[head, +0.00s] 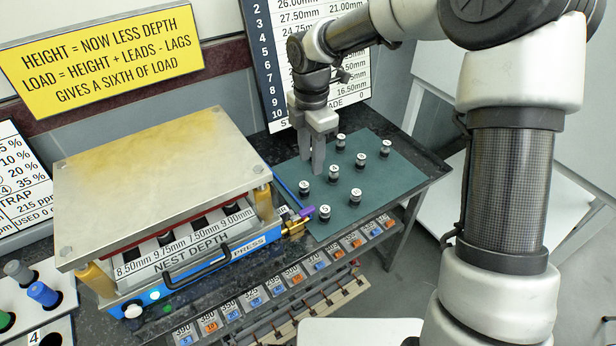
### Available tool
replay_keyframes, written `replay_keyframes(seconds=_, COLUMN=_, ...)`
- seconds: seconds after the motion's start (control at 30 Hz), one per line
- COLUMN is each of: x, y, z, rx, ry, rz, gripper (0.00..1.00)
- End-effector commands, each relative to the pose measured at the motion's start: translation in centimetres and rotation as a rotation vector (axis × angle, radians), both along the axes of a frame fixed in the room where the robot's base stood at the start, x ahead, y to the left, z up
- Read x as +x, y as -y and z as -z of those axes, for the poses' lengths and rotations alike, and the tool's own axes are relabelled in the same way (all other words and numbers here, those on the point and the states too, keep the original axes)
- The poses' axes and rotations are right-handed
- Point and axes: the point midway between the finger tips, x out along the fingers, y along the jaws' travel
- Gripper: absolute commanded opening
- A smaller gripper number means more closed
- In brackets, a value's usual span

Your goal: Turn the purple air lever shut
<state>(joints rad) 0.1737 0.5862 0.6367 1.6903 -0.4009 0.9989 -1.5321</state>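The purple air lever (306,211) is a small handle on a brass valve (293,227). The valve sits at the right front corner of the blue press (225,262). A blue line runs from near the lever back along the press's right side. My gripper (312,172) points down above the green mat, behind and above the lever and apart from it. Its two grey fingers look close together, and nothing shows between them. Whether they are fully shut is not clear. The exact angle of the lever is hard to make out at this size.
Several black cylinders (355,196) stand on the green mat (385,212), one (324,213) close to the lever's right. The press's metal top plate (155,182) rises to the left. Numbered slots (290,275) line the table's front edge. A rack (22,300) stands at lower left.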

Motion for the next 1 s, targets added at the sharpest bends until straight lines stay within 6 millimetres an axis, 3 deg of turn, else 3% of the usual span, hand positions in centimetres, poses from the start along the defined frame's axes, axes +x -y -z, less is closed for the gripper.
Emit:
replay_keyframes(seconds=0.23, x=0.1, y=-0.1, z=2.5, rx=-0.001, ry=-0.003, rz=-0.034, gripper=0.34)
replay_keyframes(seconds=0.7, x=0.0, y=-0.1, z=12.6, rx=0.000, ry=-0.004, rz=-0.032, gripper=0.34)
replay_keyframes(seconds=1.0, x=0.1, y=-0.1, z=16.8, rx=0.000, ry=-0.001, rz=-0.031, gripper=0.34)
